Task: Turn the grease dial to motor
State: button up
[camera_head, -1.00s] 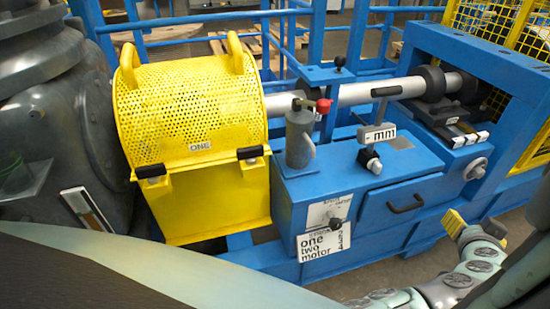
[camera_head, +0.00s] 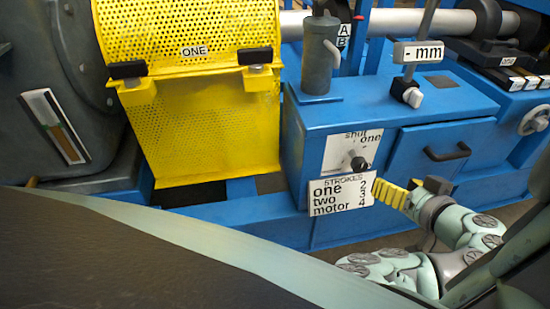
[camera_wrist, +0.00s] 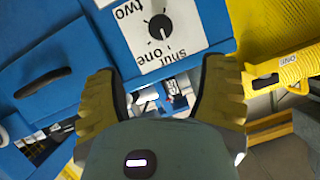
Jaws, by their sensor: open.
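The grease dial (camera_head: 359,163) is a small dark knob on a white plate on the front of the blue cabinet. Its plate shows "shut" and "one" in the head view; "two" also shows in the wrist view, where the dial (camera_wrist: 159,26) lies ahead of the fingers. I cannot tell for sure which mark the pointer is at. A "STROKES" label (camera_head: 330,193) below lists one, two and motor. My gripper (camera_head: 384,192) is just right of and below the dial. In the wrist view my gripper (camera_wrist: 162,70) is open and empty, apart from the knob.
A yellow perforated guard (camera_head: 210,120) marked ONE stands left of the cabinet. A black drawer handle (camera_head: 447,152) is to the right of the dial. A grey cylinder (camera_head: 320,60) with a lever and a "mm" gauge (camera_head: 418,53) stand on top.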

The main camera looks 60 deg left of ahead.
aim_at(359, 165)
jog(key=b+x, duration=0.1)
jog(key=x, duration=1.4)
jog(key=shift+b, duration=0.3)
jog(key=shift+a+r, duration=0.1)
grip_shut()
